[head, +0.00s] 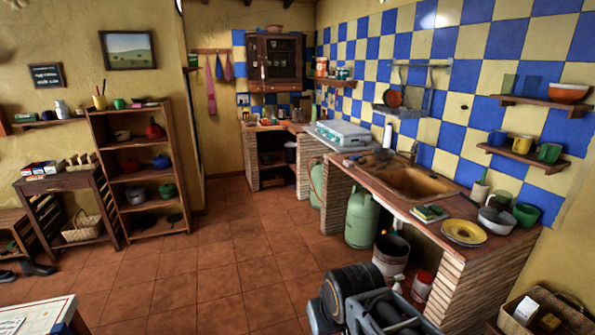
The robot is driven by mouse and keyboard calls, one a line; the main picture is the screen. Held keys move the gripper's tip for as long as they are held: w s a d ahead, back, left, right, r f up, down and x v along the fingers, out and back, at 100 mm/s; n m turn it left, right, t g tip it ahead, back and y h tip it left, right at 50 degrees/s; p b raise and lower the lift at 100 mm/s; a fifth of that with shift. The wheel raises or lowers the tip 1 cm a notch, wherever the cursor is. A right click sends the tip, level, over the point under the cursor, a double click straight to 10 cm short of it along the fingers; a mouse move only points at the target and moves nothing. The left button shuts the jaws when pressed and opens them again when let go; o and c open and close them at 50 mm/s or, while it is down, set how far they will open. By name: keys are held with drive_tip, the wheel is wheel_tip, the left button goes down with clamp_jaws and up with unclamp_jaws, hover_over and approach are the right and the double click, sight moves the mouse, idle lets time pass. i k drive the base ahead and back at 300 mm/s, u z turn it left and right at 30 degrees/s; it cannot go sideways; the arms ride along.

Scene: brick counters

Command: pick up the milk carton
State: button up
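I cannot make out a milk carton with certainty. A small white item (525,311) stands in the wicker basket (577,324) at the bottom right, but it is too small to identify. Small red and white boxes (42,167) lie on the dark side table at the left, also too small to tell. Dark and grey parts of my own arm show at the bottom centre. No fingertips of my gripper can be seen.
A brick counter (470,265) with a sink (408,182) runs along the right, with yellow plates (464,232) on it. A green gas cylinder (361,219) and a bucket (391,256) stand below. A wooden shelf (138,178) stands at the left. The tiled floor (215,270) is open.

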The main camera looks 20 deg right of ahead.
sight(526, 311)
drive_tip(key=z, duration=0.3)
drive_tip(key=i, duration=1.5)
drive_tip(key=z, duration=1.7)
drive_tip(key=i, duration=1.05)
drive_tip(key=z, duration=1.1)
drive_tip(key=i, duration=0.25)
drive_tip(key=z, duration=0.15)
